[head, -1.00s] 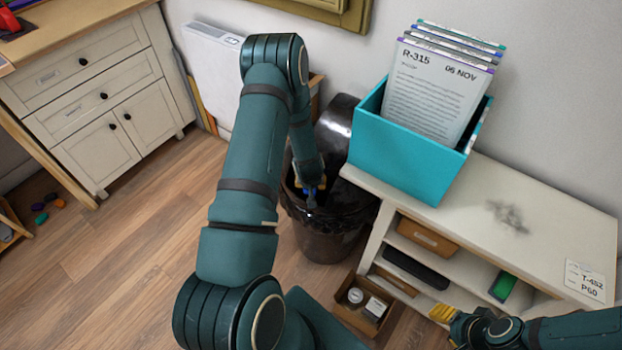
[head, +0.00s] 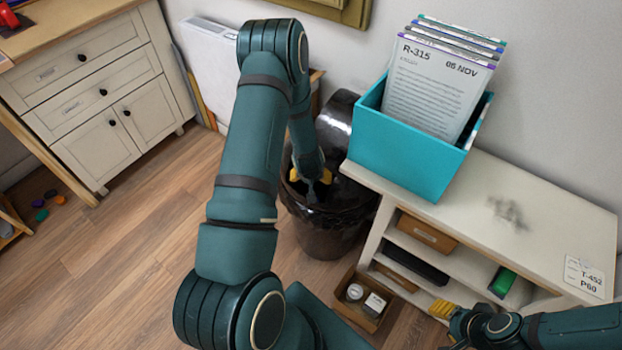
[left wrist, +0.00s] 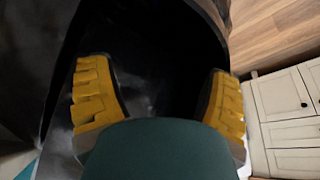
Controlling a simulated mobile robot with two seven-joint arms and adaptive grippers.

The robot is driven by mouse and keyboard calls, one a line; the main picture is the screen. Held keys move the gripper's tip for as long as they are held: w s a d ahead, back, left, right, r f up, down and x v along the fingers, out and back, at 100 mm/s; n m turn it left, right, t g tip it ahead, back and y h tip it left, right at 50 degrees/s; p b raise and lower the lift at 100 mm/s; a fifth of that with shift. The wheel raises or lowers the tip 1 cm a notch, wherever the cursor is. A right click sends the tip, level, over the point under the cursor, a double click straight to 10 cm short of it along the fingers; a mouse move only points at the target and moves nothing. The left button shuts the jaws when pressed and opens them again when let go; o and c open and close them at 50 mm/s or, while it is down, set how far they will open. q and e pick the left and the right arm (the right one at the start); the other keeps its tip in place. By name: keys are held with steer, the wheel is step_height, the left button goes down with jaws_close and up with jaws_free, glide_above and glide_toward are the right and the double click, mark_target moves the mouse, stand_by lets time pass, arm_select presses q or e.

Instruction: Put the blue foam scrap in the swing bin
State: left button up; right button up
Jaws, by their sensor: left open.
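The swing bin (head: 335,238) is a glossy black round bin, with its dark lid (head: 341,112) standing up behind the mouth. My left gripper (head: 312,181) points down into its mouth. In the left wrist view its yellow fingers are spread wide with nothing between them (left wrist: 160,98), over the dark inside of the bin (left wrist: 165,45). The blue foam scrap is not visible in either current view; the bin's inside is too dark to make it out. My right gripper (head: 442,309) shows its yellow fingers at the lower right, too small to judge its opening.
A white shelf unit (head: 545,222) stands right of the bin, bearing a turquoise file box (head: 400,145). A small wooden box (head: 352,313) is on the floor before it. A white cabinet (head: 90,110) stands left. Several small coloured pieces (head: 42,214) lie on the floor.

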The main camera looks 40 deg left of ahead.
arm_select(q)
steer(key=v, duration=0.9)
steer(key=shift+s+d+r, duration=0.15)
steer(key=shift+r, duration=0.2)
